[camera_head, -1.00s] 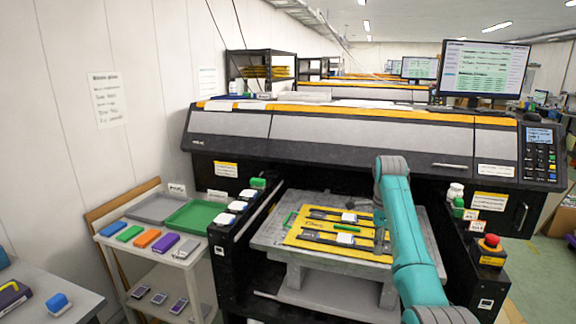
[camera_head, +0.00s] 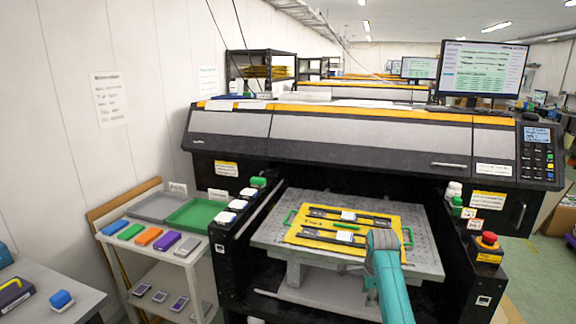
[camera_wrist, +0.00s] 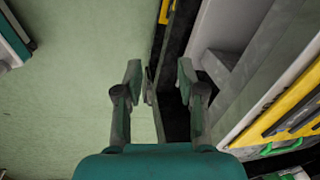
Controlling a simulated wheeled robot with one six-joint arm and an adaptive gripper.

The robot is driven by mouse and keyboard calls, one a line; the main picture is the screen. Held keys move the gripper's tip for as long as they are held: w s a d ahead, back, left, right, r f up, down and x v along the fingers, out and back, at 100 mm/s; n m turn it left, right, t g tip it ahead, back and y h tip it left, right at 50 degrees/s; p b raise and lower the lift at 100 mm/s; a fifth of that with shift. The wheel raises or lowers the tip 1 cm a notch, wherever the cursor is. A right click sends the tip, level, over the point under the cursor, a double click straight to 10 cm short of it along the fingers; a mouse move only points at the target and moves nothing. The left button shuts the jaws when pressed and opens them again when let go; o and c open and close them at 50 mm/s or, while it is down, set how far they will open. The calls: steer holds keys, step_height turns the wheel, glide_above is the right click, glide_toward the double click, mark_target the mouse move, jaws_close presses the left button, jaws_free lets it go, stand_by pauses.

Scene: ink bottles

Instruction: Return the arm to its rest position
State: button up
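My teal arm (camera_head: 390,280) is low at the front of the printer in the head view, its elbow over the front right part of the printer bed; the gripper itself is out of that view. In the wrist view my gripper (camera_wrist: 160,75) has its two fingers apart with a gap between them. Nothing is held between the fingers. Below it show the green floor and the dark edge of the printer.
The printer bed (camera_head: 275,232) holds a yellow jig (camera_head: 393,221) with dark bars and white pieces. A red emergency button (camera_head: 489,238) stands at right. A white cart (camera_head: 190,262) with trays and coloured blocks is at left, and a grey table (camera_head: 85,305) stands at lower left.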

steer(key=s+a+f+n+t, duration=0.1)
steer(key=s+f+n+t, duration=0.1)
steer(key=s+f, duration=0.65)
steer(key=s+a+f+n+t, duration=0.1)
steer(key=s+f+n, duration=0.3)
steer(key=f, duration=0.8)
steer(key=s+a+f+n+t, duration=0.1)
steer(key=s+f+n+t, duration=0.15)
steer(key=s, duration=0.75)
steer(key=s+a+f+n+t, duration=0.1)
steer(key=s+f, duration=0.2)
steer(key=s, duration=0.7)
steer(key=s+a+r+n+t, duration=0.15)
steer(key=s+r, duration=0.25)
steer(key=s, duration=0.5)
steer(key=s+r+n+t, duration=0.1)
steer(key=s+r+n, duration=0.25)
steer(key=s, duration=0.65)
steer(key=s+r+n+t, duration=0.2)
steer(key=s+r, duration=0.5)
steer(key=r, duration=0.4)
steer(key=s+r+n+t, duration=0.1)
steer(key=s+r+n, duration=0.1)
steer(key=s+r, duration=0.5)
step_height(320, 180, up, 4)
steer(key=shift+a+f+t, duration=0.15)
steer(key=shift+a+t, duration=0.25)
